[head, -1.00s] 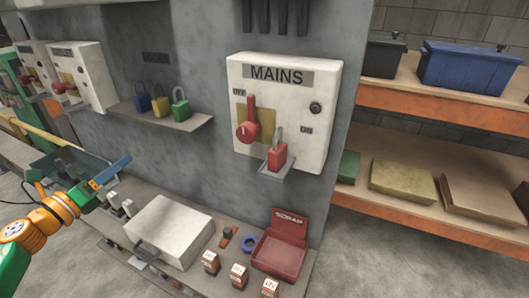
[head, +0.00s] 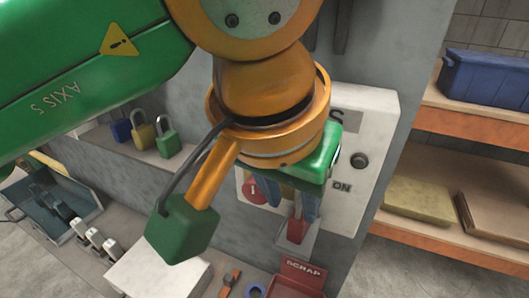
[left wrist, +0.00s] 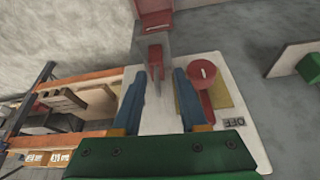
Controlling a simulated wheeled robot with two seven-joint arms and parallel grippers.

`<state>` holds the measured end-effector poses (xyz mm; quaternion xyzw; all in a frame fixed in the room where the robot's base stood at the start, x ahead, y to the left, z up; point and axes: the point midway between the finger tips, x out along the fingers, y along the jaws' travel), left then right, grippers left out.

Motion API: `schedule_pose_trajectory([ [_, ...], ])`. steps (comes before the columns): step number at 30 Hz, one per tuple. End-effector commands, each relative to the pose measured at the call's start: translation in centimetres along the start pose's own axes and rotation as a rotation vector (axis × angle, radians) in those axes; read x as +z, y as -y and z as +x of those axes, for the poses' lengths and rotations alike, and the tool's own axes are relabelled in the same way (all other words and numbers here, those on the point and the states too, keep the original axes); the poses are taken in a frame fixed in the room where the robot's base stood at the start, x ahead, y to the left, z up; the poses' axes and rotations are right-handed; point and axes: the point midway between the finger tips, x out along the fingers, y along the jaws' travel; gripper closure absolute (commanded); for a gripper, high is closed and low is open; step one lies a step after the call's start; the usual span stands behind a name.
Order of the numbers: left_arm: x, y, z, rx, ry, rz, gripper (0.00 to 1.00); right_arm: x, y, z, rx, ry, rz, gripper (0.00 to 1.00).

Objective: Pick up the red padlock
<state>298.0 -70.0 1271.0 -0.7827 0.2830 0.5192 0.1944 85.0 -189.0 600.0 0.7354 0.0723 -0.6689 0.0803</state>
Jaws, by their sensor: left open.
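The red padlock (head: 297,231) sits on the small shelf at the bottom of the white MAINS panel, partly hidden behind my left gripper (head: 291,203). In the left wrist view the padlock (left wrist: 156,58) shows a little beyond and between the fingertips. My left gripper (left wrist: 160,82) is open, its two blue fingers pointing toward the padlock with nothing between them that I can see held. Whether a finger touches the padlock cannot be told. The red switch handle (left wrist: 205,95) is beside the right finger in the wrist view. My right gripper is not in view.
The white MAINS panel (head: 372,120) stands close to the gripper. Blue, yellow and green padlocks (head: 167,143) stand on a ledge to the left. Below are a white box (head: 160,272) and a red SCRAP bin (head: 300,272). Shelves with boxes (head: 485,80) are at right.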

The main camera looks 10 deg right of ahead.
Motion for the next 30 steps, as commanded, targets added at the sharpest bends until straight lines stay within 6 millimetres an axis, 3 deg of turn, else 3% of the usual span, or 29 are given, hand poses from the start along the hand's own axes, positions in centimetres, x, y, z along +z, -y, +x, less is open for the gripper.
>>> schedule_pose_trajectory([
  [7,0.5,-0.4,4.4,0.005,0.002,-0.003,0.57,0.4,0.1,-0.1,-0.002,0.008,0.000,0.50],
  [14,0.4,-0.4,5.0,0.009,-0.001,-0.005,0.57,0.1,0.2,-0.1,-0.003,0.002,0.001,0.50],
  [15,0.4,-0.4,5.0,0.009,-0.001,-0.005,0.60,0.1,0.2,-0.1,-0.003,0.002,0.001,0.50],
  [19,0.4,-0.4,5.0,0.009,-0.002,-0.005,0.95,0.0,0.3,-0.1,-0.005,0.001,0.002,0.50],
  [20,0.4,-0.4,5.0,0.010,-0.002,-0.005,1.00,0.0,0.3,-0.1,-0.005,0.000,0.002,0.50],
  [30,0.3,-0.4,4.8,0.010,-0.003,-0.006,1.00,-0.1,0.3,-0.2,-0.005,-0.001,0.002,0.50],
])
